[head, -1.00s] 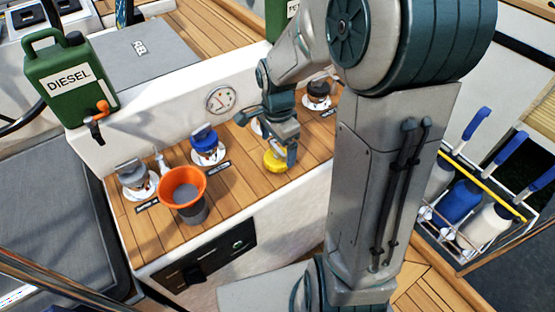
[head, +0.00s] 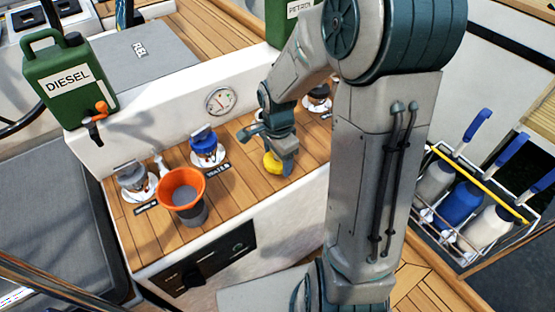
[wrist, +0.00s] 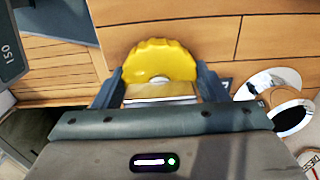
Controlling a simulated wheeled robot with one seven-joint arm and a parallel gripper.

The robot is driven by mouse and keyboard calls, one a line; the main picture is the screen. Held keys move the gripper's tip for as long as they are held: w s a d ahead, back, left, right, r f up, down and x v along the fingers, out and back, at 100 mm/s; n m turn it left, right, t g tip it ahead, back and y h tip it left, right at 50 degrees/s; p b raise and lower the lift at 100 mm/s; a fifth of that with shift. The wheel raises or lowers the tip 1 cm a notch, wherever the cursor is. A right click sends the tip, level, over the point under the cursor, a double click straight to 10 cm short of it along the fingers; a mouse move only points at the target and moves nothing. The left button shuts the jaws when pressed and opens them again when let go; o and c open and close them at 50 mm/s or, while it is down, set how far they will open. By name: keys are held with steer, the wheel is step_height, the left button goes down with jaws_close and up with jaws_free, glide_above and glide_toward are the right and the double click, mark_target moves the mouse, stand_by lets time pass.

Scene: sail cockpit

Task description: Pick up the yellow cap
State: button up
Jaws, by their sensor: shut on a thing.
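The yellow cap (head: 273,163) shows partly in the head view, at the front of the wooden ledge. Part of it is hidden by my gripper (head: 283,160), which is down around it. In the wrist view the cap (wrist: 162,62) is a round yellow disc with a notched rim, between the two fingers of my gripper (wrist: 160,85). The fingers are shut on it. I cannot tell whether the cap touches the wood or is slightly above it.
An orange funnel (head: 181,187) stands on the ledge (head: 238,198) at left. A blue-topped fitting (head: 206,143) and a grey one (head: 133,177) stand nearby. A green diesel can (head: 68,82) is behind. A rack of bottles (head: 460,205) is at right. The ledge's front middle is clear.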

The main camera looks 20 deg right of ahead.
steer(key=shift+r, duration=0.55)
steer(key=r, duration=0.2)
steer(key=d+r, duration=0.1)
steer(key=r, duration=0.1)
steer(key=shift+s+p, duration=0.1)
steer(key=shift+p, duration=0.3)
steer(key=s+d+r+p, duration=0.3)
steer(key=d+r, duration=0.6)
steer(key=d, duration=0.1)
steer(key=shift+d, duration=0.15)
